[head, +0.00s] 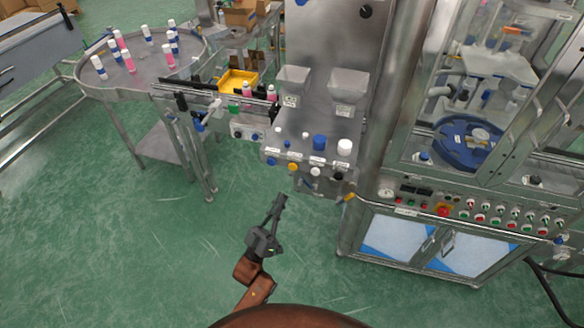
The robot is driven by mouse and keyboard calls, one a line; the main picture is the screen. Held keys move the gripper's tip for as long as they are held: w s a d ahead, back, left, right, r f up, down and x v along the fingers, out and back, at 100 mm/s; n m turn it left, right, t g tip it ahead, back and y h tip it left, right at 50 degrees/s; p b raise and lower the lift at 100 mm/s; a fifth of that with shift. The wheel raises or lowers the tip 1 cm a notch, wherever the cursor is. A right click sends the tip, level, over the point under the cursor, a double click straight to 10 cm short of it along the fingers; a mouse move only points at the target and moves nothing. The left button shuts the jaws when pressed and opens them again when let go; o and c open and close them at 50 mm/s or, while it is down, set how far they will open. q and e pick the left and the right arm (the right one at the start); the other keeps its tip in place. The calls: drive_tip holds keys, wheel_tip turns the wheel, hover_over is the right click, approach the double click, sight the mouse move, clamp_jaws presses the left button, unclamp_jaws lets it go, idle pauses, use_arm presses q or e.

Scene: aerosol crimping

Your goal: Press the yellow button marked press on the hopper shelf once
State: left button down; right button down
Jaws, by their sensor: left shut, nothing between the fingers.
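The hopper shelf (297,140) is a steel ledge below two hoppers, in the middle of the head view. A row of coloured knobs or buttons runs along its front face. The yellow button (292,167) is in that row, between a blue one (271,161) and a white one (315,172). Its marking is too small to read. My left gripper (281,199) is shut and empty. It shows below the yellow button in the picture, apart from it, with its fingers pointing up toward the shelf. My right gripper is not in view.
Blue and white caps (320,142) stand on the shelf. A yellow-tipped part (349,197) sticks out at its lower right. A steel cabinet with a control panel (470,210) stands right. A round table (150,62) with bottles stands back left. Green floor (150,250) is clear around my gripper.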

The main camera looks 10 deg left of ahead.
sight(294, 165)
use_arm(q)
drive_tip(key=shift+s+r+h, duration=0.15)
drive_tip(key=shift+s+r, duration=0.05)
drive_tip(key=shift+r, duration=0.35)
drive_tip(key=shift+s+r+h, duration=0.15)
drive_tip(key=shift+r, duration=0.35)
drive_tip(key=w+b, duration=0.3)
drive_tip(key=w, duration=0.6)
drive_tip(key=shift+d, duration=0.15)
idle(0.5)
drive_tip(key=shift+b, duration=0.3)
